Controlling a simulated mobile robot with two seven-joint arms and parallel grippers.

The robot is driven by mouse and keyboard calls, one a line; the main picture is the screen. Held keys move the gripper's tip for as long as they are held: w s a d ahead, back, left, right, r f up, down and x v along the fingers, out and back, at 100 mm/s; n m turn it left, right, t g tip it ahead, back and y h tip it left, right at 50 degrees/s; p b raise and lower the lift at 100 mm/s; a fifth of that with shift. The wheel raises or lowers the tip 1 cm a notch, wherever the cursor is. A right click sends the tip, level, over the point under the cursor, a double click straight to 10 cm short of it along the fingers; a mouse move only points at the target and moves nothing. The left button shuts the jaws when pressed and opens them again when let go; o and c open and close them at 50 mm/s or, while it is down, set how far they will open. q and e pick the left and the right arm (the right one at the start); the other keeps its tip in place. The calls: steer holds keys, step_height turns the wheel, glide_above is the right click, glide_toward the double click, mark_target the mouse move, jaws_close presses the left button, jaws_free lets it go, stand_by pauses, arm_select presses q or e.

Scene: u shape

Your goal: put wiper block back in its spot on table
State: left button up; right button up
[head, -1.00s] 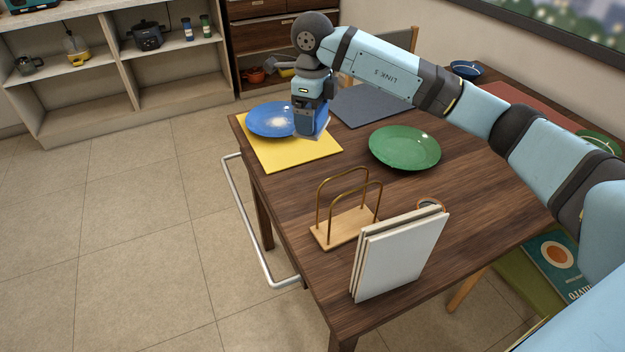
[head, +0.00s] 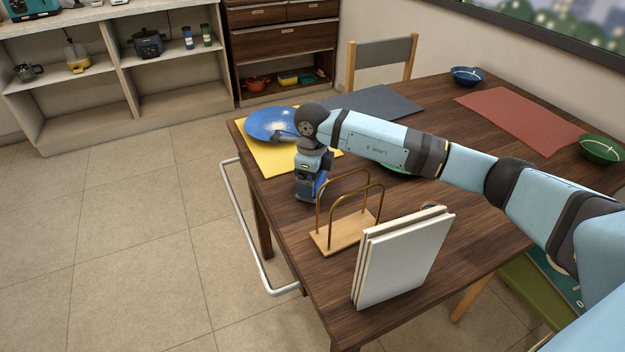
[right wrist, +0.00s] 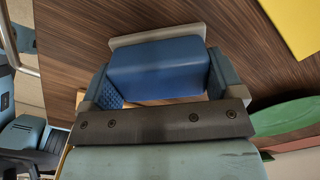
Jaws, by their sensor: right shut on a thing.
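The wiper block (right wrist: 157,70) is blue with a pale grey strip along its far edge. In the right wrist view my right gripper (right wrist: 158,85) is shut on it, one finger at each side. In the head view my right gripper (head: 310,192) points down over the dark wooden table (head: 480,185), near its left edge, between the yellow mat and the wire rack. The block is mostly hidden there, and I cannot tell whether it touches the table.
A brass wire rack on a wooden base (head: 345,231) stands close by, with white boards (head: 404,262) in front of it. A blue plate (head: 268,122) lies on the yellow mat (head: 268,157). A green plate (right wrist: 290,115) is partly hidden by my arm in the head view.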

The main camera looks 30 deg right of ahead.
steer(key=shift+f, duration=0.2)
steer(key=o, duration=0.7)
steer(key=shift+c, duration=0.2)
steer(key=shift+r, duration=0.1)
step_height(320, 180, up, 12)
steer(key=p, duration=0.2)
